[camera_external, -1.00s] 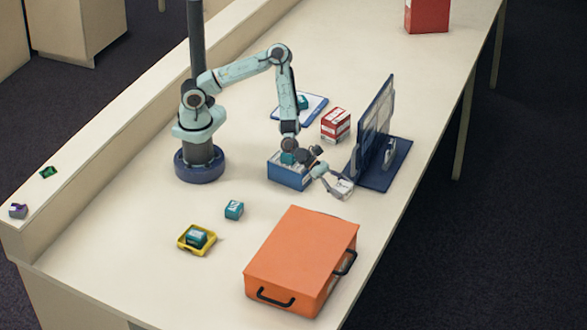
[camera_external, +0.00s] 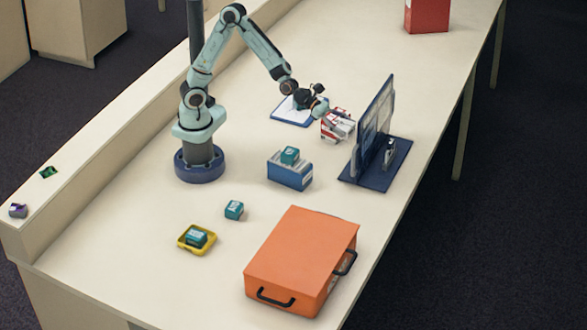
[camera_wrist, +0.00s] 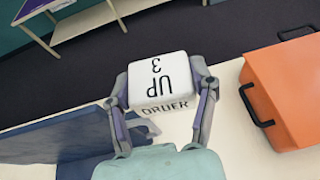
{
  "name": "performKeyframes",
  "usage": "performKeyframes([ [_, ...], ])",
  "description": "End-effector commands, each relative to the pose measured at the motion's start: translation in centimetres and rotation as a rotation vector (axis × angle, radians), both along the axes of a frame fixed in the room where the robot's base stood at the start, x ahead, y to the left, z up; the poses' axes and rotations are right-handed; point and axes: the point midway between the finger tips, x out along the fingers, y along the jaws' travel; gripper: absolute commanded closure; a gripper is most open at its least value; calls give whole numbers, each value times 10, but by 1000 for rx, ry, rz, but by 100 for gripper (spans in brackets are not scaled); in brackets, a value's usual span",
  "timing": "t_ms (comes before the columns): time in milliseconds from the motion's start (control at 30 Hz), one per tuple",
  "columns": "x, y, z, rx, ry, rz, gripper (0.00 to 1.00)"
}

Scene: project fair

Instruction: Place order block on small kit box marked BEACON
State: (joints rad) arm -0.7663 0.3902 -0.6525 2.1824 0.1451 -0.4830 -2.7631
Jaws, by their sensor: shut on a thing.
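A blue box (camera_external: 289,176) stands nearer the camera with a teal block (camera_external: 290,156) on top. No BEACON marking is readable on either box.
A navy-based upright panel (camera_external: 375,120) stands right of the boxes. An orange case (camera_external: 300,255) lies at the front. A blue-rimmed board (camera_external: 290,116) lies behind. A teal block (camera_external: 234,210) and a yellow tray (camera_external: 184,245) holding another are front left. The table's middle left is clear.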

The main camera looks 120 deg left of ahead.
Motion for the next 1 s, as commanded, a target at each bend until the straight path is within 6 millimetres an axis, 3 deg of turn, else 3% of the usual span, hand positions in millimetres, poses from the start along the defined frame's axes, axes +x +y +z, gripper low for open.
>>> performKeyframes([
  [33, -2, 6, 24, 10, -12, 4, 79],
  [200, -17, 10, 78, 6, -8, -13, 79],
  [500, -49, 0, 132, 3, -3, -68, 79],
  [700, -72, -4, 145, 1, 0, -99, 79],
  [1000, -63, 43, 111, -3, 4, 31, 79],
])
